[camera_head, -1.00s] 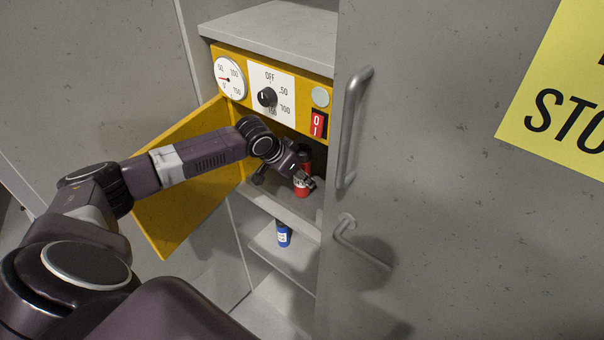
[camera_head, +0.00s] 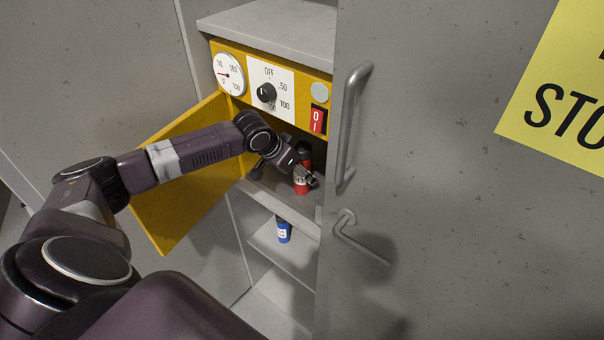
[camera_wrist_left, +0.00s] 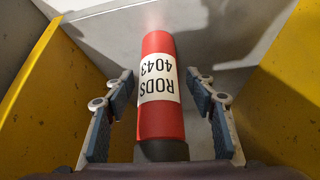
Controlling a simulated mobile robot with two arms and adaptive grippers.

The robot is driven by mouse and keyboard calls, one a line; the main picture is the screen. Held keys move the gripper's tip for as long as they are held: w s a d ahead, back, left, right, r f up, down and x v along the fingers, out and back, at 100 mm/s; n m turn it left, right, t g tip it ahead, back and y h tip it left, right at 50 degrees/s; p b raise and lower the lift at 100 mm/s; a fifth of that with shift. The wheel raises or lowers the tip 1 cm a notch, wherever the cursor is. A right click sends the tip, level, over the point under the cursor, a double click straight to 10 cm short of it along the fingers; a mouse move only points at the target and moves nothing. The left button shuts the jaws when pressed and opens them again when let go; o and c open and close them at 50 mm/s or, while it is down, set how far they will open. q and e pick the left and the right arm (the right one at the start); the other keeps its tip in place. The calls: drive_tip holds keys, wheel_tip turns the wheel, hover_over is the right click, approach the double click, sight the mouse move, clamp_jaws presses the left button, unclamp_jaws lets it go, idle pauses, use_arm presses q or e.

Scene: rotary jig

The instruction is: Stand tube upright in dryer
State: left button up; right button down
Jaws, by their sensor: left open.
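The red tube (camera_head: 301,186) has a dark cap and stands upright on the floor of the dryer (camera_head: 240,60), the yellow compartment with a dial and gauge. In the left wrist view the tube (camera_wrist_left: 160,122) shows its white label "RODS 4043". My left gripper (camera_head: 308,179) reaches into the dryer at the tube. In the left wrist view its open fingers (camera_wrist_left: 160,85) lie on both sides of the tube, with a visible gap on each side. The gripper partly hides the tube in the head view. My right gripper is not in view.
The yellow dryer door (camera_head: 180,190) hangs open to the left, behind my left arm. A blue container (camera_head: 283,232) stands on the shelf below. A grey cabinet door with a handle (camera_head: 352,125) stands close to the right of the dryer opening.

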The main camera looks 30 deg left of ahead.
sight(304, 148)
use_arm(q)
drive_tip(key=b+v, duration=0.2)
drive_tip(key=v, duration=0.9)
drive_tip(key=shift+s, duration=0.15)
